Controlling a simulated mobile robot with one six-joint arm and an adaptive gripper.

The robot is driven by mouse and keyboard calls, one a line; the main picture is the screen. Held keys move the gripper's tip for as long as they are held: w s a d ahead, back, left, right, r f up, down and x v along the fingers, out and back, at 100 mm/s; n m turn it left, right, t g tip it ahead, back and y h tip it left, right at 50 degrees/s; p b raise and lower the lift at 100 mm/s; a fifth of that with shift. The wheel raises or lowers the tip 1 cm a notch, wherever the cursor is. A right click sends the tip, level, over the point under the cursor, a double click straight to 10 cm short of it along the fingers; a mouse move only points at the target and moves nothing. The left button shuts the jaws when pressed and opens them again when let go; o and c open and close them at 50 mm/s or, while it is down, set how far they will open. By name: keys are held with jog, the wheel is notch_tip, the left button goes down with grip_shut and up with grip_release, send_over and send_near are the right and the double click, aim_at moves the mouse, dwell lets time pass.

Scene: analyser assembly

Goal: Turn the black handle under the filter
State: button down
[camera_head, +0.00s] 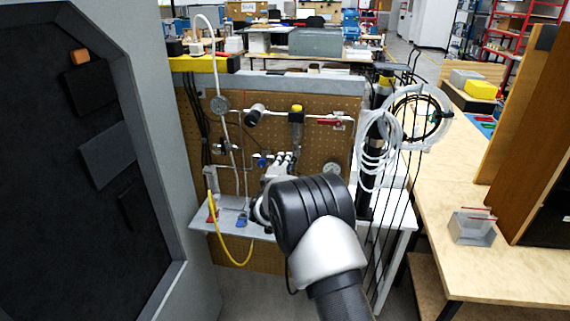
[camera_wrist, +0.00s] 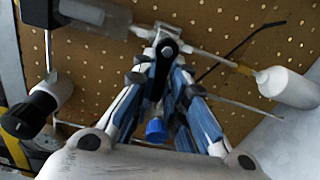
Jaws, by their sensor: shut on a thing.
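The black handle (camera_wrist: 167,50) is a short dark lever with a round end in the wrist view. My gripper (camera_wrist: 168,68) has its blue and white fingers closed in around it, with the fingertips on either side. In the head view my gripper (camera_head: 283,160) is mostly hidden behind my wrist, and the handle cannot be made out. The filter (camera_head: 297,116), a clear and dark body with a yellow top, hangs on the pegboard just above my gripper. A grey translucent cylinder (camera_wrist: 98,16) at upper left in the wrist view may be the filter.
In the wrist view a blue knob (camera_wrist: 156,131) sits between the fingers, and a black-and-white fitting (camera_wrist: 40,107) is at left. Coiled white tubing (camera_head: 380,150) hangs at right.

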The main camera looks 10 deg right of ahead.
jog(key=shift+r+m, duration=0.15)
jog(key=shift+m, duration=0.45)
jog(key=c, duration=1.6)
grip_release()
jog(key=v, duration=1.2)
jog(key=shift+r, duration=0.1)
